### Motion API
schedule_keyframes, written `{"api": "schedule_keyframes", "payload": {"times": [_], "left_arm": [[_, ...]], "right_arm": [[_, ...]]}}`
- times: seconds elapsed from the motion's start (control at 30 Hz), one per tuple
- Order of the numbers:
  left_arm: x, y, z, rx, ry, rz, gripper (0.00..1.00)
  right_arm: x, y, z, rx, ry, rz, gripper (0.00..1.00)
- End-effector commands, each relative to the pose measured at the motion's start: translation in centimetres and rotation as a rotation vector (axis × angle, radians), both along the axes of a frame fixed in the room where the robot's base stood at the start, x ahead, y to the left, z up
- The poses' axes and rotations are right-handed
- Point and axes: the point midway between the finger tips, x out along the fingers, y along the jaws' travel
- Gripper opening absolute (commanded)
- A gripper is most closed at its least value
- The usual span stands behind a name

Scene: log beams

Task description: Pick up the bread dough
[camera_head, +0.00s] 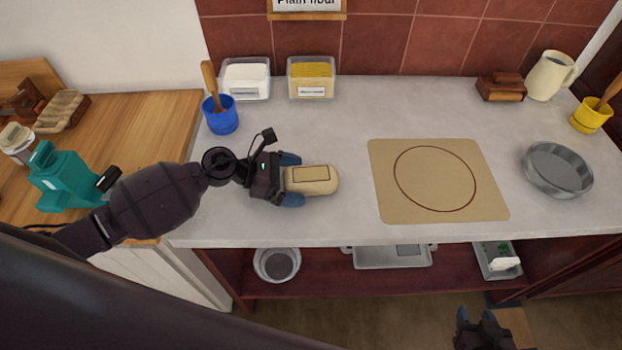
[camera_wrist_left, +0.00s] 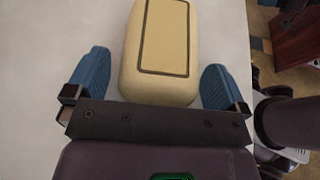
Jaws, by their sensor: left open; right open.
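The bread dough (camera_head: 318,180) is a pale tan rounded block with a dark rectangular outline on top. It lies on the grey counter, left of the tan mat. My left gripper (camera_head: 291,180) is at its left end, open, with a blue finger on either side. In the left wrist view the dough (camera_wrist_left: 160,50) lies between the two blue fingers (camera_wrist_left: 155,82), with a gap visible on each side. My right gripper (camera_head: 482,325) is low at the bottom right of the head view, in front of the counter and away from the dough; it is open.
The tan mat (camera_head: 385,205) with a circle outline lies right of the dough. A round metal pan (camera_head: 557,170) sits further right. A blue pot (camera_head: 221,119) and two clear tubs, one with white (camera_head: 246,78) and one with yellow contents (camera_head: 311,78), stand behind. Counter between dough and mat is clear.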

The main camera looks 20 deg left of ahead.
Motion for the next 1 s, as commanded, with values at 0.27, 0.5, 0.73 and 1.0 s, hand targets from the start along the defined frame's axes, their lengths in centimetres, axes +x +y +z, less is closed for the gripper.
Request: {"api": "schedule_keyframes", "payload": {"times": [0.27,0.5,0.73,1.0], "left_arm": [[0.0,0.0,0.0,0.0,0.0,0.0,0.68],[0.0,0.0,0.1,-0.002,-0.001,0.0,0.37],[0.0,0.0,0.3,-0.002,-0.002,0.0,0.37],[0.1,0.0,3.8,-0.001,-0.006,-0.002,0.37]], "right_arm": [[-0.3,-0.2,-0.2,-0.004,0.006,0.001,0.43],[-0.9,-0.3,-0.4,-0.005,0.016,-0.001,0.43],[-0.8,-0.3,-0.2,-0.005,0.013,-0.001,0.43],[-0.1,-0.2,0.9,-0.005,-0.003,0.002,0.43]]}}
